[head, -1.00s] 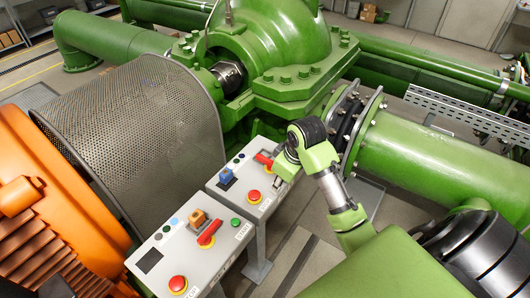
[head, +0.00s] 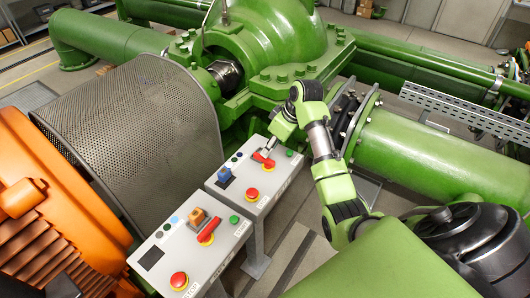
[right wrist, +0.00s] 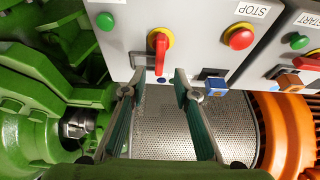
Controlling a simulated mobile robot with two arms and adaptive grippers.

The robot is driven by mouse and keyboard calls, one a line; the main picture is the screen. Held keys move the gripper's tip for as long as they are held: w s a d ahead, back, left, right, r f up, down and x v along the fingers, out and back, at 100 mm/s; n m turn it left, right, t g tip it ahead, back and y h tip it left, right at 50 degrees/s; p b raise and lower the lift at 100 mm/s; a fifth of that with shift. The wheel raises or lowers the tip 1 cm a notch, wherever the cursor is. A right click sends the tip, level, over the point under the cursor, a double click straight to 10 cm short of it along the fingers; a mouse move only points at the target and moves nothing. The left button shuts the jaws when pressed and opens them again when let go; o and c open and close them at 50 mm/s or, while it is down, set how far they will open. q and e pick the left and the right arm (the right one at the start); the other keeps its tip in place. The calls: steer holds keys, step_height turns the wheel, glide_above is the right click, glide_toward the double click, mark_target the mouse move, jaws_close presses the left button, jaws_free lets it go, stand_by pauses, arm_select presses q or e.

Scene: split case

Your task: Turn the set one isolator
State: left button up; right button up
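The farther grey control box (head: 240,192) carries a red isolator handle (head: 262,158) on a yellow collar. In the right wrist view this handle (right wrist: 161,52) points down in the picture. My right gripper (right wrist: 159,76) is open, with one fingertip on each side of the handle's lower end and gaps visible; contact is not clear. In the head view the right gripper (head: 271,146) is over that box, partly covering the handle. The nearer box (head: 218,256) has another red handle (head: 208,230). Set numbers cannot be read.
The farther box has a red stop button (right wrist: 239,36), a green button (right wrist: 105,21) and a blue switch (right wrist: 215,85). A perforated guard (head: 140,125) stands left of the boxes. A green pipe (head: 425,160) lies right of my right arm.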

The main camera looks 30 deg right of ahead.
mark_target(264, 160)
steer(key=shift+p+x, duration=0.55)
steer(key=shift+x, duration=2.55)
steer(key=shift+d, duration=0.1)
steer(key=shift+r, duration=0.1)
jaws_close()
